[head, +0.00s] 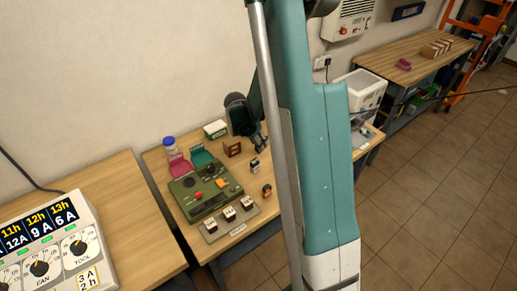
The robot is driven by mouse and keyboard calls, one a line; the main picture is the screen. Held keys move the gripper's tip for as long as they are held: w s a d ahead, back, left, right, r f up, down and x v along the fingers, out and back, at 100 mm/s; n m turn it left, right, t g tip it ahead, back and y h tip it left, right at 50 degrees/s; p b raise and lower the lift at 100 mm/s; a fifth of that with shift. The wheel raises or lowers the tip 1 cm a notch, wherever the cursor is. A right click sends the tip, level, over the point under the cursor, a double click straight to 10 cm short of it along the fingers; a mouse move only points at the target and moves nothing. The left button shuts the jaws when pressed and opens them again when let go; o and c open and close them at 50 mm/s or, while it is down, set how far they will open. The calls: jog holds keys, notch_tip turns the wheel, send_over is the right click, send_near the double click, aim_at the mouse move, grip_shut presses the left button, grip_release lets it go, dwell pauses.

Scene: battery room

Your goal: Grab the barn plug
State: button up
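Several small plug-like blocks are on the middle table (158,158); their labels are too small to read, so I cannot tell which is the barn plug. Three white-and-dark ones stand in a row on a grey plate (237,229): a left one (211,225), a middle one (229,214) and a right one (246,202). A black-and-white block (254,166) and a dark orange-brown block (267,190) stand apart to the right. My gripper (260,146) is dark, partly hidden by my arm, over the table's back part. Its fingers are too small to judge.
A green control panel (205,192) with knobs fills the table's middle. Behind it are a blue-capped jar (170,146), pink and teal pieces, a green-and-white box (215,129) and a brown block (232,148). A large meter (45,240) stands on the left table. My arm hides the table's right part.

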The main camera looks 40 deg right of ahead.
jog(key=shift+x, duration=0.85)
jog(key=shift+c, duration=0.3)
jog(key=c, duration=0.9)
